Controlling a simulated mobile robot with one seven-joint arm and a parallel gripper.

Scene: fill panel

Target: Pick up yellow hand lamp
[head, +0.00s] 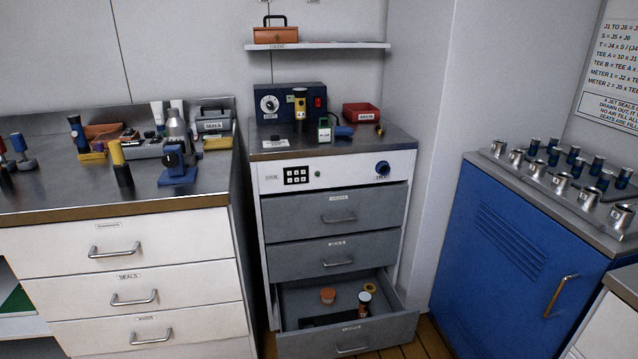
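A black-and-yellow upright cylinder (121,165), yellow at the top and black below, stands near the front of the left steel counter. It looks like a hand lamp. A second yellow upright cylinder (300,103) with dark parts stands on the middle cabinet, in front of a dark blue box. I cannot tell for certain which of the two is the yellow hand lamp. Both stand free, with nothing gripping them. My gripper is not in view.
A blue stand (177,165) is just right of the left cylinder. The left counter (60,195) has bare metal at its front. The middle cabinet's bottom drawer (350,335) is open, with several small items inside. A blue cabinet (500,250) carrying metal cups stands at right.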

